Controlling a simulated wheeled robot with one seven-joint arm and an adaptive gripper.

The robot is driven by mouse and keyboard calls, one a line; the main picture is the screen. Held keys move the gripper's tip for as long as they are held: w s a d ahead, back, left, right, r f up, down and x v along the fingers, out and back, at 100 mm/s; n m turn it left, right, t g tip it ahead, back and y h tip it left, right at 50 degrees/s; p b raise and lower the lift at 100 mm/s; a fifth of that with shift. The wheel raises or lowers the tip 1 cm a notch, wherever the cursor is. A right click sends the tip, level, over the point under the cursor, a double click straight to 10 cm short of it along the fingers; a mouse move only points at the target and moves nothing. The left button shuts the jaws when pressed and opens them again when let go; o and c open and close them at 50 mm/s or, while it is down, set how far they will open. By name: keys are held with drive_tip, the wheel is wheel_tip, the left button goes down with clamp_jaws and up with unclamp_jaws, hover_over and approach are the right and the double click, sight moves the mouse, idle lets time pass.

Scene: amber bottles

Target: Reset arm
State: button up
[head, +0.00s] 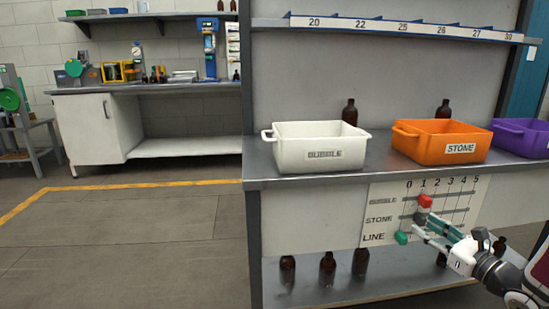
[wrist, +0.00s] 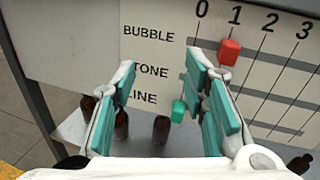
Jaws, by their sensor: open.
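My gripper (head: 432,235) is in front of the white board (head: 381,199) at the lower right in the head view. It is open and empty, and its teal-padded fingers also show in the wrist view (wrist: 163,105). The board has rows BUBBLE, STONE and LINE with columns numbered from 0. A red slider (head: 425,201) sits near column 1 on the BUBBLE row; it also shows in the wrist view (wrist: 229,51). A green slider (head: 401,237) sits near column 0 on the LINE row, and between the fingers in the wrist view (wrist: 179,110). The STONE row's marker is not clearly visible.
A white BUBBLE bin (head: 296,159), an orange STONE bin (head: 430,153) and a purple bin (head: 523,140) stand on the bench (head: 262,172). Amber bottles (head: 327,269) stand on the shelf below, near my gripper. The floor at left is clear.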

drive_tip(key=s+a+r+n+g+y, duration=0.1)
drive_tip(key=a+r+n+g+y, duration=0.3)
drive_tip(key=a, duration=0.4)
drive_tip(key=s+a+r+n+g+y, duration=0.25)
drive_tip(key=a+r+n, duration=0.25)
drive_tip(key=a, duration=0.4)
drive_tip(key=s+a+r+n+g+y, duration=0.25)
drive_tip(key=s+a+n+g, duration=0.45)
drive_tip(key=a, duration=0.5)
drive_tip(key=s+a+n+g+h, duration=0.25)
drive_tip(key=s+n+h, duration=0.2)
drive_tip(key=s, duration=0.65)
drive_tip(key=s+a+n+g+h, duration=0.2)
drive_tip(key=s+n+g+h, duration=0.3)
drive_tip(key=s, duration=0.6)
drive_tip(key=s+d+f+n+t+h, duration=0.1)
drive_tip(key=s+d+n+t+h, duration=0.3)
drive_tip(key=s+d+n+h, duration=0.25)
wheel_tip(320, 180, up, 35)
drive_tip(key=d+t+y+p, duration=0.1)
drive_tip(key=t+y+p, duration=0.1)
drive_tip(key=p, duration=3.2)
drive_tip(key=shift+d+t, duration=0.3)
drive_tip(key=shift+t, duration=0.6)
drive_tip(key=shift+r, duration=0.1)
